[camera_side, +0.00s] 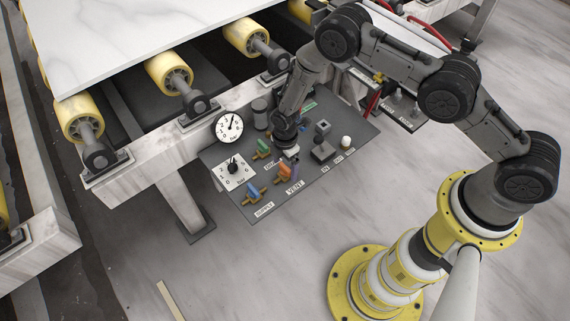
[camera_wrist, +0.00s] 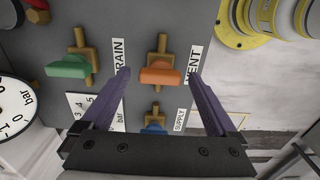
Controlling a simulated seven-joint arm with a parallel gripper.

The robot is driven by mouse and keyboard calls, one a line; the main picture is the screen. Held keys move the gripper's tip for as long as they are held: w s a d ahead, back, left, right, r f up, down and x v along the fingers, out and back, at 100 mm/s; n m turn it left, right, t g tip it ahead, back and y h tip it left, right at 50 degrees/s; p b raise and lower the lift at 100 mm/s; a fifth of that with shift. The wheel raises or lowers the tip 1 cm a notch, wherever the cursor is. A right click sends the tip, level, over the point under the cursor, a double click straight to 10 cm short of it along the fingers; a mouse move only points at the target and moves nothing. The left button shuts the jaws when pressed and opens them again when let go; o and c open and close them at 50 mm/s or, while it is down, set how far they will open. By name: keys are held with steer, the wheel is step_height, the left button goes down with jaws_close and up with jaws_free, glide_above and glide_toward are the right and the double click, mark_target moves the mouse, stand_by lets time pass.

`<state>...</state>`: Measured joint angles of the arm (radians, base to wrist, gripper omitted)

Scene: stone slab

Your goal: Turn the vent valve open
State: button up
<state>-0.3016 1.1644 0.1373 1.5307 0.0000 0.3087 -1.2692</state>
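The vent valve has an orange handle (camera_wrist: 158,76) on a brass body, beside the VENT label (camera_wrist: 194,64). Its handle lies crosswise to the brass body. It also shows in the side view (camera_side: 285,170), partly behind my gripper (camera_side: 290,157). In the wrist view my gripper (camera_wrist: 152,80) is open. Its two purple fingers stand left and right of the orange handle, with a gap on each side. I cannot tell whether the fingertips are down at the handle's height. Nothing is held.
A green-handled valve (camera_wrist: 68,67) by the DRAIN label is left of the vent valve; a blue-handled valve (camera_wrist: 153,129) by SUPPLY is close below it. A round gauge (camera_side: 229,127) and a dial plate (camera_side: 233,171) occupy the panel's left. A grey box (camera_side: 322,151) stands to the right.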

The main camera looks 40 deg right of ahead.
steer(key=c, duration=1.3)
steer(key=m, duration=0.4)
steer(key=shift+m, duration=0.4)
steer(key=m, duration=0.9)
steer(key=shift+m, duration=2)
steer(key=o, duration=1.4)
